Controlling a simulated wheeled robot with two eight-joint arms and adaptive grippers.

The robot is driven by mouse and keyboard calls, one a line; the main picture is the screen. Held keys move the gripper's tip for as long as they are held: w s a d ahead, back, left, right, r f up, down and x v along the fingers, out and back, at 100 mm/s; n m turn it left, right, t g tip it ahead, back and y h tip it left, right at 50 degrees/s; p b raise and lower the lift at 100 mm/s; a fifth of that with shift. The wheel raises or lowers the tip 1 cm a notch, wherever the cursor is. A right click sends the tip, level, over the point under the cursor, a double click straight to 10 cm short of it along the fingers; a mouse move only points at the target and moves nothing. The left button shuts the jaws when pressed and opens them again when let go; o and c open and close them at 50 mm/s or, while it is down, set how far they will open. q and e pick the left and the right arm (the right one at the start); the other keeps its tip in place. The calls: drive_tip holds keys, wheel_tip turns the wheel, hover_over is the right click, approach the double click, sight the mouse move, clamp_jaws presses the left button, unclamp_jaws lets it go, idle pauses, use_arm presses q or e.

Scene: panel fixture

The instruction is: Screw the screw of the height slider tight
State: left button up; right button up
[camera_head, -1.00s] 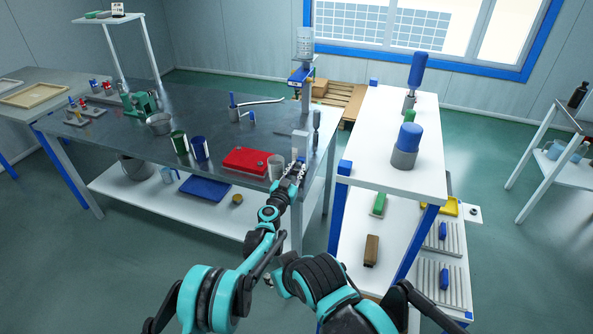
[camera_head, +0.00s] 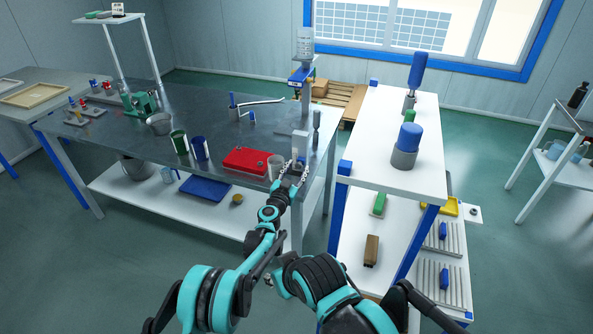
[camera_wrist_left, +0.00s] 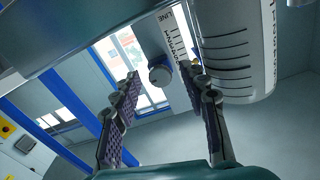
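The screw (camera_wrist_left: 159,75) is a dark round knob with a grey face, seen in the left wrist view on the underside of a pale part with a printed scale (camera_wrist_left: 172,32). My left gripper (camera_head: 294,169) is at the near right corner of the dark bench, by the foot of the pale upright fixture (camera_head: 300,140). In the wrist view its two fingers are spread to either side of the knob, with visible gaps. I cannot tell how deep the knob sits between them. In the head view the knob is too small to make out. My right gripper is outside both views.
A red box (camera_head: 246,161) and a grey cup (camera_head: 275,167) stand close left of my left gripper. A white shelf unit (camera_head: 372,150) with blue posts stands to the right. A large rounded graduated body (camera_wrist_left: 236,50) is close by the right finger in the wrist view.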

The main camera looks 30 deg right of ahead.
use_arm(q)
drive_tip(key=v, duration=1.2)
